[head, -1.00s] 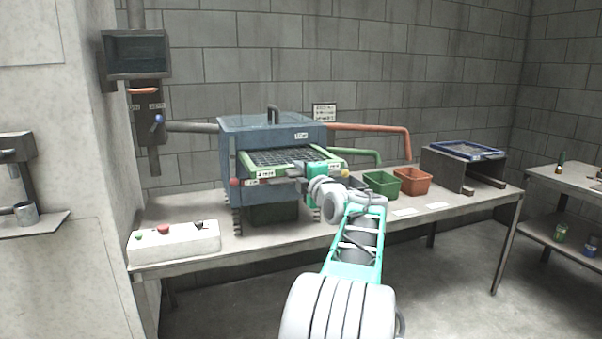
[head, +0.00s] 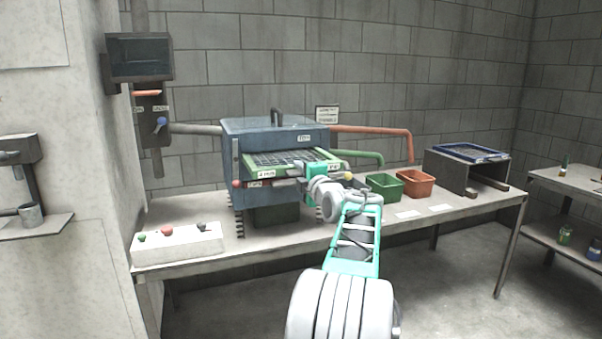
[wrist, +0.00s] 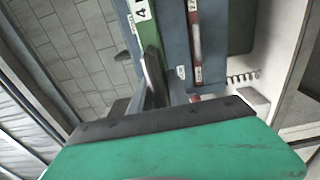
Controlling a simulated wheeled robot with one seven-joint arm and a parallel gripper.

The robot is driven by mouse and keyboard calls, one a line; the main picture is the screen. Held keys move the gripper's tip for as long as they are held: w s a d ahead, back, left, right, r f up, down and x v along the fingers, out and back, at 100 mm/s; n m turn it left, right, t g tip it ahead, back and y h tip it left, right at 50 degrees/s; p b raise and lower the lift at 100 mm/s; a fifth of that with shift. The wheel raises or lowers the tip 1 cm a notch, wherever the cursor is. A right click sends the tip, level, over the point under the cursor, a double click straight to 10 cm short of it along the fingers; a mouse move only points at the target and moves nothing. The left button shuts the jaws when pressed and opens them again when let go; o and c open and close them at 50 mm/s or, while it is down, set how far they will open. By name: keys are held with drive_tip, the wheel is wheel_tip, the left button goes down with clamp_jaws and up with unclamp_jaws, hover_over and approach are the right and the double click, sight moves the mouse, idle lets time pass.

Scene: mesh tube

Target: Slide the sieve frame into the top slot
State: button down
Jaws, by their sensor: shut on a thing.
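The green sieve frame (head: 262,173) with its dark mesh is tilted slightly in the upper opening of the blue sieving machine (head: 275,131). Its back part is inside the machine and its front part sticks out. My gripper (head: 303,170) is shut on the front bar of the frame, right of its middle. In the wrist view the frame's green bar (wrist: 150,60) with a white label runs up from a dark finger, beside the blue machine body (wrist: 177,45). How deep the frame sits in the slot is hidden by the frame itself and my gripper.
A control box (head: 177,244) with buttons stands at the table's left front. Green (head: 384,187) and orange (head: 416,183) bins stand right of the machine. A blue-rimmed frame (head: 472,152) lies on a dark stand (head: 450,172) at the right. Pipes run beside the machine.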

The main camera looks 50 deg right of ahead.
drive_tip(key=shift+w+d+r, duration=0.25)
drive_tip(key=shift+w+d, duration=0.05)
drive_tip(key=shift+w, duration=0.25)
drive_tip(key=c, duration=1.2)
unclamp_jaws()
drive_tip(key=shift+f, duration=0.1)
drive_tip(key=shift+c, duration=0.2)
drive_tip(key=shift+o, duration=0.4)
drive_tip(key=shift+f, duration=0.25)
drive_tip(key=v, duration=0.7)
drive_tip(key=shift+s+a+r, duration=0.15)
drive_tip(key=shift+s+r, duration=0.1)
drive_tip(key=shift+s, duration=0.15)
